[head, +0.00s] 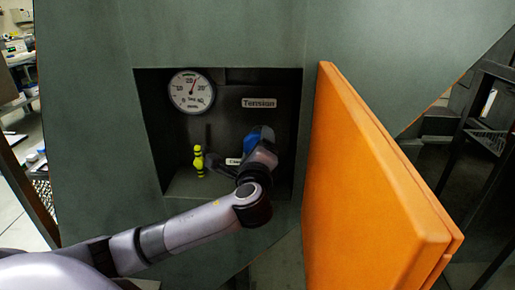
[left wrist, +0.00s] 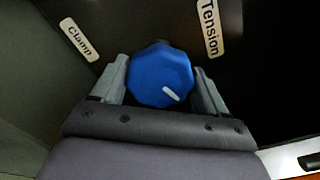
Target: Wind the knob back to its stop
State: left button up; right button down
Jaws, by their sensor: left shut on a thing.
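A blue faceted knob (left wrist: 161,75) with a white pointer mark sits between the two fingers of my left gripper (left wrist: 163,85) in the left wrist view. The fingers are shut on its sides. The pointer mark lies toward the knob's lower right there. In the head view the knob (head: 250,139) shows partly behind my left gripper (head: 249,153) in the recess, below the "Tension" label (head: 259,103). My wrist hides much of the knob there. My right gripper is in neither view.
A round dial gauge (head: 192,91) is at the recess's upper left. A yellow-green ribbed handle (head: 199,161) stands below it. A "Clamp" label (left wrist: 80,39) shows in the wrist view. An orange door (head: 370,180) stands open right of the recess.

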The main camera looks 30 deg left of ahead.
pick_arm(q)
jog(key=n, duration=0.3)
jog(key=shift+d+f+n+b, duration=0.1)
jog(key=shift+f+n+b, duration=0.15)
jog(key=shift+n+b, duration=0.15)
jog(key=n+b, duration=0.1)
jog(key=n, duration=0.2)
jog(key=shift+n, duration=0.3)
jog(key=n+b, duration=0.1)
jog(key=n, duration=0.3)
jog(key=shift+r+n, duration=0.1)
jog(key=shift+n, duration=0.7)
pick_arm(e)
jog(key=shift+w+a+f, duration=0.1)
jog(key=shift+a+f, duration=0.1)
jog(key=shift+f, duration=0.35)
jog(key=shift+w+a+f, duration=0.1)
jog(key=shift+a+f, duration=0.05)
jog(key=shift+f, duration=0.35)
pick_arm(q)
jog(key=shift+b, duration=0.3)
jog(key=o, duration=1)
jog(key=shift+r, duration=0.15)
